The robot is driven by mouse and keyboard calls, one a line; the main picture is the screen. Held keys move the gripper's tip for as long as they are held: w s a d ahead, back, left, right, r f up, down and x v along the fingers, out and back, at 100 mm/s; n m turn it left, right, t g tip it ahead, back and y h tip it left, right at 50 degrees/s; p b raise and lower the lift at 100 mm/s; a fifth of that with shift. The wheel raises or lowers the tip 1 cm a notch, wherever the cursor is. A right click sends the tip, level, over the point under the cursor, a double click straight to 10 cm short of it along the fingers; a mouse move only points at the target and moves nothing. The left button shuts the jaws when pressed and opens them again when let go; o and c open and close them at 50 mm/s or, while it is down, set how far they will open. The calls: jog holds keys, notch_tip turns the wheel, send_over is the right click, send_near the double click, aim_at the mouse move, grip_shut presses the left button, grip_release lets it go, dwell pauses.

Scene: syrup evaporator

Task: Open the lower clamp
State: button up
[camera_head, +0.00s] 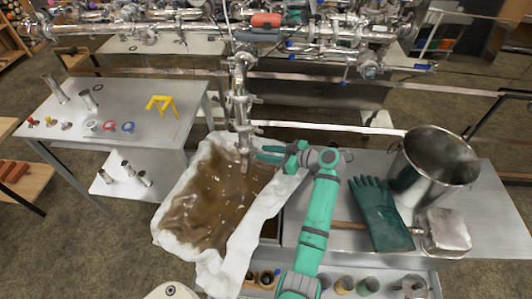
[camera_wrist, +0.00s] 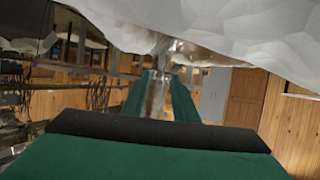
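A vertical metal pipe (camera_head: 241,90) hangs down over the cloth-lined tub, with clamp fittings along it. The lower clamp (camera_head: 244,128) appears as a small metal fitting near the pipe's lower end; its lever is too small to make out. My gripper (camera_head: 262,153) reaches in from the right, close to the pipe's lower end, with its green fingers apart and pointing left. In the wrist view, a shiny metal pipe part (camera_wrist: 157,92) shows between the two green fingers (camera_wrist: 161,98). I cannot tell whether either finger touches it.
The white cloth (camera_head: 178,196) lines a tub of brown liquid below my gripper; it also fills the top of the wrist view (camera_wrist: 240,30). A steel pot (camera_head: 433,155), green gloves (camera_head: 378,212) and a metal scoop (camera_head: 447,232) lie on the right table. A side table (camera_head: 125,100) stands left.

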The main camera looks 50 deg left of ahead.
jog(key=shift+a+f, duration=0.1)
jog(key=shift+a, duration=0.05)
jog(key=shift+c, duration=0.2)
grip_shut()
dwell(1.2)
